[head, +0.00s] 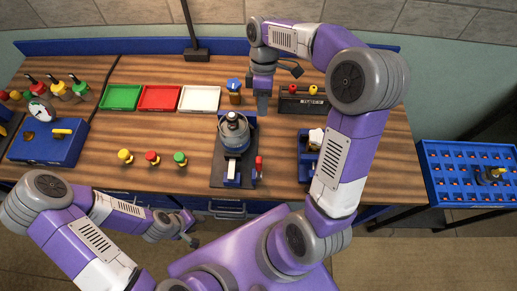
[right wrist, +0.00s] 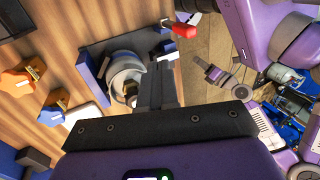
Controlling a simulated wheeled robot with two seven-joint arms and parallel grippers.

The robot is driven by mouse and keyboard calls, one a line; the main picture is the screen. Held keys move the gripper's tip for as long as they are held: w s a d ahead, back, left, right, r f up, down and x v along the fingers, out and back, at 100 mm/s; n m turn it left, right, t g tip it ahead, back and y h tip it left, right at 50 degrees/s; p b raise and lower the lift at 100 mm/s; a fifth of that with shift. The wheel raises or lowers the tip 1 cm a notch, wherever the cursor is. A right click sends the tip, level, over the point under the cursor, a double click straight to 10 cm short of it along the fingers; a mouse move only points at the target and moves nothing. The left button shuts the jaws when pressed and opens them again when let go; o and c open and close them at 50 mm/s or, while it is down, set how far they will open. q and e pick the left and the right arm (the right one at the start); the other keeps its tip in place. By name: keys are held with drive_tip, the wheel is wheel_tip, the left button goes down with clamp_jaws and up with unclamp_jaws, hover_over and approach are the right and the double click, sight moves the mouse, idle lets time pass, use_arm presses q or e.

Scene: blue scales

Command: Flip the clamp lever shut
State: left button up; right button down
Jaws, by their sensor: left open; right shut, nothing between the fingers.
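The clamp fixture (head: 219,172) stands at the front middle of the bench, with a grey cylindrical part (head: 233,134) on its dark plate. The clamp lever has a red handle (head: 259,167) at the fixture's front right; it also shows in the right wrist view (right wrist: 181,29), apart from my fingers. My right gripper (head: 263,110) is shut and empty, pointing down just behind the fixture. In the right wrist view its fingers (right wrist: 156,78) partly cover the fixture. My left gripper (head: 190,236) is open and empty, low in front of the bench.
Green (head: 122,97), red (head: 160,97) and white (head: 199,98) trays lie behind left. Three coloured knobs (head: 152,158) stand left of the fixture. A blue device (head: 304,157) stands to its right, partly behind my right arm. A blue rack (head: 470,170) is far right.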

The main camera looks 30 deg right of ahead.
use_arm(q)
wheel_tip(320, 180, down, 2)
drive_tip(key=shift+f+b, duration=0.1)
drive_tip(key=shift+b, duration=0.5)
use_arm(e)
wheel_tip(320, 180, down, 2)
drive_tip(key=shift+f, duration=0.15)
use_arm(q)
drive_tip(key=shift+w, duration=0.1)
use_arm(e)
drive_tip(key=shift+w, duration=0.1)
approach(259, 168)
drive_tip(key=shift+f, duration=2.7)
use_arm(q)
drive_tip(key=shift+f, duration=0.25)
use_arm(e)
drive_tip(key=shift+w+d, duration=0.4)
drive_tip(key=shift+w, duration=0.05)
use_arm(q)
drive_tip(key=shift+d+f+b, duration=0.1)
drive_tip(key=shift+b, duration=0.25)
use_arm(e)
drive_tip(key=shift+a, duration=0.15)
